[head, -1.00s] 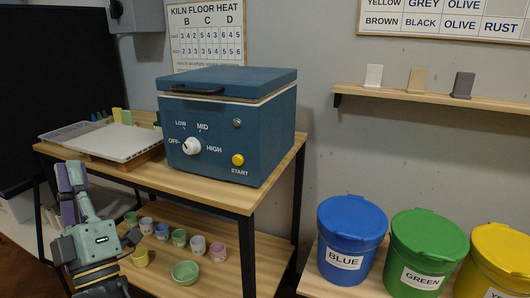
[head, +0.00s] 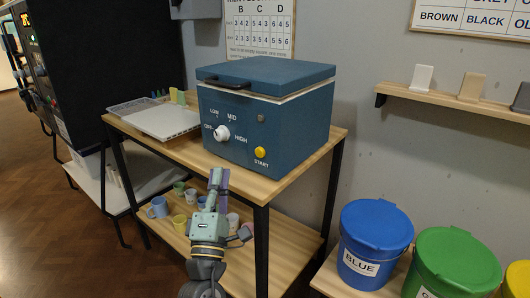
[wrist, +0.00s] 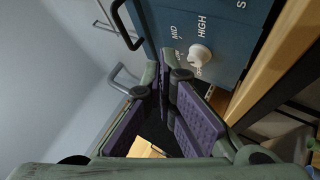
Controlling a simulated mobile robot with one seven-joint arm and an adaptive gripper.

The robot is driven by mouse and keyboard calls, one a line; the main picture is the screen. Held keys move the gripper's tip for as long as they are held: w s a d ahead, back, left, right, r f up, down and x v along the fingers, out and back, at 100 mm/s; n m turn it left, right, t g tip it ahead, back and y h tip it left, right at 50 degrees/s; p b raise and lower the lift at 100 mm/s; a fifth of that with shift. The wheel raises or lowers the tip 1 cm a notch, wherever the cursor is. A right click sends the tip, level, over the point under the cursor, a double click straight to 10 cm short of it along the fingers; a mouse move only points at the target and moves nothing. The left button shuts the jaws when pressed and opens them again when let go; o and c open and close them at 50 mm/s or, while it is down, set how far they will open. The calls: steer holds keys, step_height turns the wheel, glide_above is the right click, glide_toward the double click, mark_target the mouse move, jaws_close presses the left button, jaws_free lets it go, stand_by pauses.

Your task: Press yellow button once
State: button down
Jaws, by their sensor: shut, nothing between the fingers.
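The yellow button (head: 261,152) is on the lower right of the front of the blue kiln (head: 240,120), above the label START. The button is outside the wrist view, where the kiln front (wrist: 225,60) shows at the upper right. My gripper (head: 219,178) is shut and empty, pointing up in the head view, in front of the table edge. It is below and left of the button and apart from it. In the wrist view its purple-padded fingers (wrist: 165,75) are close together near the kiln's dial.
The white dial (head: 222,133) is left of the button; it also shows in the wrist view (wrist: 199,55). The wooden table (head: 285,187) has a front edge and black legs. Small cups stand on its lower shelf. A blue bin (head: 371,235) stands at the right.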

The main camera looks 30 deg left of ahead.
mark_target(260, 152)
steer(key=shift+w+d+p, duration=0.15)
steer(key=shift+w+p, duration=0.4)
steer(key=shift+w, duration=1.65)
steer(key=shift+w+d+p, duration=0.15)
steer(key=shift+w+p, duration=0.35)
steer(key=shift+w, duration=1.7)
steer(key=shift+w, duration=0.1)
steer(key=shift+w, duration=0.3)
